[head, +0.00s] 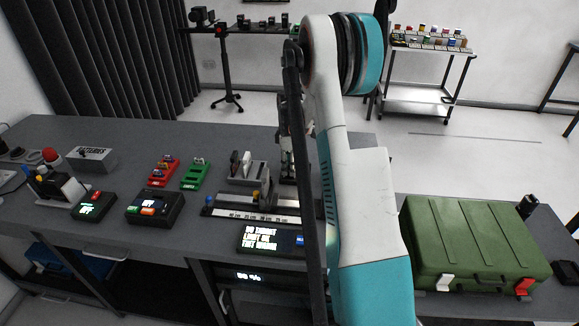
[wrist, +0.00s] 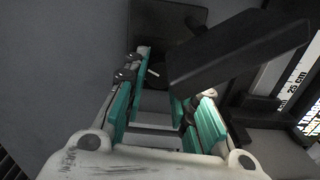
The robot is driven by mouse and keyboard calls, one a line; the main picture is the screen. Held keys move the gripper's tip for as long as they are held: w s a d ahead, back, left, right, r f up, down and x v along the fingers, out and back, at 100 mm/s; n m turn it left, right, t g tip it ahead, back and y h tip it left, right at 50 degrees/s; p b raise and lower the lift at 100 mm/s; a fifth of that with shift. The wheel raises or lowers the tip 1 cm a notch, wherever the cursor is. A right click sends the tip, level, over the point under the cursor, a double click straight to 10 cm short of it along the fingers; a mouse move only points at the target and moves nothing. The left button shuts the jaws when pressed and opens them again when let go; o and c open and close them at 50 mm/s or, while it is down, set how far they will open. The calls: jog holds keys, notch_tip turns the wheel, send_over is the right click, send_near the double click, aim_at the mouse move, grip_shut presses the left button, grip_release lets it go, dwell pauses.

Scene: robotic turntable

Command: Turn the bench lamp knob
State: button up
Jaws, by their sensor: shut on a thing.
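The bench lamp is mostly hidden behind my arm in the head view. In the wrist view its black head (wrist: 240,50) crosses in front of my fingertips, above a dark square base (wrist: 165,18). My gripper (wrist: 160,82) has teal-lined fingers that reach down toward this base. It also shows in the head view (head: 287,150), pointing down at the bench left of my forearm. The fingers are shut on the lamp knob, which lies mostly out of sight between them. Whether the knob has turned cannot be seen.
A ruler rail (head: 255,213) and a lit text display (head: 268,240) sit close by. A grey holder (head: 247,172), green tray (head: 195,174) and red tray (head: 162,171) stand to the left. A green case (head: 475,240) lies at right.

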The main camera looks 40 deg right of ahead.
jog(key=shift+s+d+m, duration=0.1)
jog(key=shift+m, duration=1.4)
jog(key=o, duration=1.1)
jog(key=shift+r, duration=0.1)
notch_tip(320, 180, up, 12)
jog(key=shift+f, duration=0.1)
